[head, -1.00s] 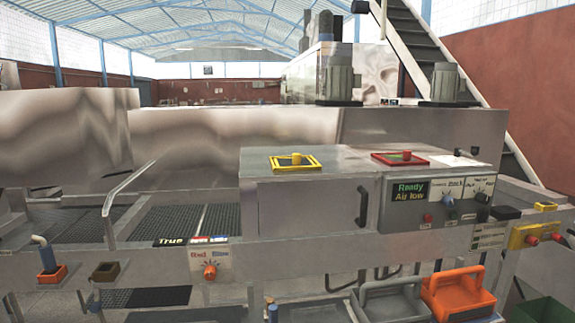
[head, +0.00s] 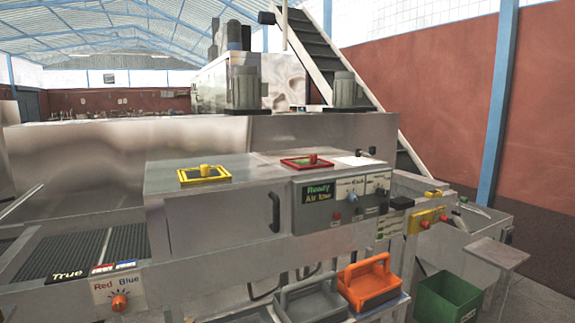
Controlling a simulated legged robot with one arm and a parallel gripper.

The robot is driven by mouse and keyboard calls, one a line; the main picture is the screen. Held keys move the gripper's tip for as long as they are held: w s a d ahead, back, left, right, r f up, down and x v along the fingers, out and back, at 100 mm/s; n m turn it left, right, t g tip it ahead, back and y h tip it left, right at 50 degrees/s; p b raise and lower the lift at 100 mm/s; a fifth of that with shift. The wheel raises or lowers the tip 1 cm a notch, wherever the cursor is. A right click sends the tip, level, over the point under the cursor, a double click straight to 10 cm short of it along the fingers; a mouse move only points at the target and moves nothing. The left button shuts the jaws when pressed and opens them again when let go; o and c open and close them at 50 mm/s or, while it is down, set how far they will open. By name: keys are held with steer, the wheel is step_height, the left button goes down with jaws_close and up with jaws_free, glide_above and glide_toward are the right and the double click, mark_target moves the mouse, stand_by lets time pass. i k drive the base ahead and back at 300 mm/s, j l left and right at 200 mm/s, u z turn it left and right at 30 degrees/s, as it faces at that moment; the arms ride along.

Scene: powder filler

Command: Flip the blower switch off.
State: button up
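A grey control panel (head: 345,200) is on the front of the machine, right of the middle. Its display (head: 318,193) reads "Ready" and "Air low". Below and beside it are a red button (head: 337,216), a blue-grey knob (head: 357,210) and small dark controls (head: 382,191) under white labels. The labels are too small to read, so I cannot tell which control is the blower switch or how it is set. My gripper is not in view.
A yellow-framed hatch (head: 204,174) and a red-framed hatch (head: 308,161) are on the machine top. An orange bin (head: 368,285), a grey bin (head: 311,300) and a green crate (head: 448,298) stand below the panel. A yellow box (head: 427,221) with red buttons sits to its right.

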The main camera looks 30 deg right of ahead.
mark_target(385, 207)
steer(key=z, duration=1.4)
steer(key=i+l+z, duration=0.15)
steer(key=i+z, duration=0.2)
steer(key=i, duration=1.35)
